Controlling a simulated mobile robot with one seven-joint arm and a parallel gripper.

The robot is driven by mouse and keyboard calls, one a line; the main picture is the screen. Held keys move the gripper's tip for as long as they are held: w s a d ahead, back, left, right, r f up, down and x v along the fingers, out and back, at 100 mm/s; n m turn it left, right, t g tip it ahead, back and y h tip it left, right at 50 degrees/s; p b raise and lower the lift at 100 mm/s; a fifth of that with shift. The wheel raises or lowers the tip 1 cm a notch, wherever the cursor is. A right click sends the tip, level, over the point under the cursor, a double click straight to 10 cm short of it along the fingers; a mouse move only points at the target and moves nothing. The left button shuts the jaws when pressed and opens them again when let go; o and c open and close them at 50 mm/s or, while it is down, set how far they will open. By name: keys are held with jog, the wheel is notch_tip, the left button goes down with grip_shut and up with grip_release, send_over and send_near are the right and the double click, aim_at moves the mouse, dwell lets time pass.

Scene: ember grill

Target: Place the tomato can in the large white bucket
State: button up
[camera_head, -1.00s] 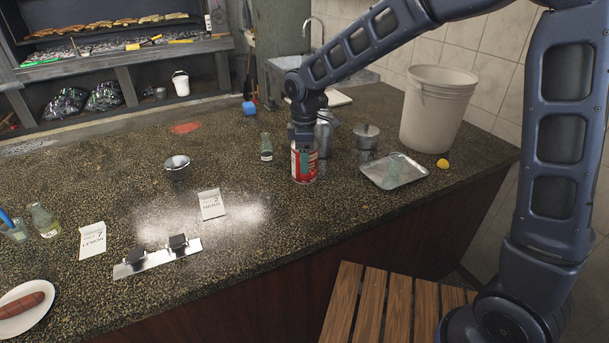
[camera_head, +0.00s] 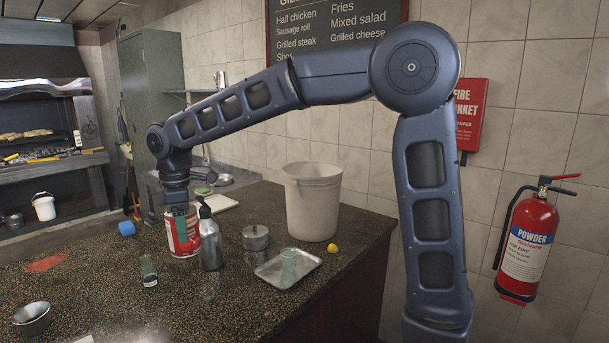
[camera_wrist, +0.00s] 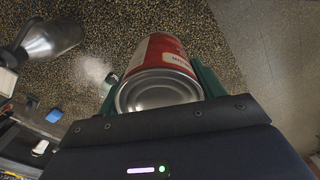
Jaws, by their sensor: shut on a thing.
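The tomato can (camera_head: 188,237), red and white with a metal end, is between the green fingers of my gripper (camera_head: 180,226), which is shut on it. The can is upright in the head view and looks raised above the counter. In the wrist view the can (camera_wrist: 164,60) fills the space between the fingers, its metal end towards the camera. The large white bucket (camera_head: 313,205) stands upright on the counter, to the right of the can and apart from it. Its inside is mostly hidden.
A small glass bottle (camera_head: 148,271) is at the front left. The tiled wall is behind the bucket.

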jog(key=r, duration=0.4)
jog(key=w+r, duration=0.1)
jog(key=r, duration=0.1)
jog(key=shift+r, duration=0.3)
jog(key=w+d+r+m, duration=0.1)
jog(key=w+d+m, duration=0.3)
jog(key=w, duration=1)
jog(key=w+d+r+m, duration=0.1)
jog(key=w+d+m, duration=0.3)
jog(key=w, duration=0.9)
jog(key=w+d+f+m, duration=0.3)
jog(key=w+d+m, duration=0.7)
jog(key=w+d, duration=1.85)
jog(key=f, duration=1)
jog(key=s+d+f, duration=0.1)
jog(key=f, duration=1.9)
jog(key=shift+s+d+f, duration=0.15)
jog(key=shift+d, duration=0.2)
jog(key=o, duration=1.3)
jog(key=shift+f, duration=0.15)
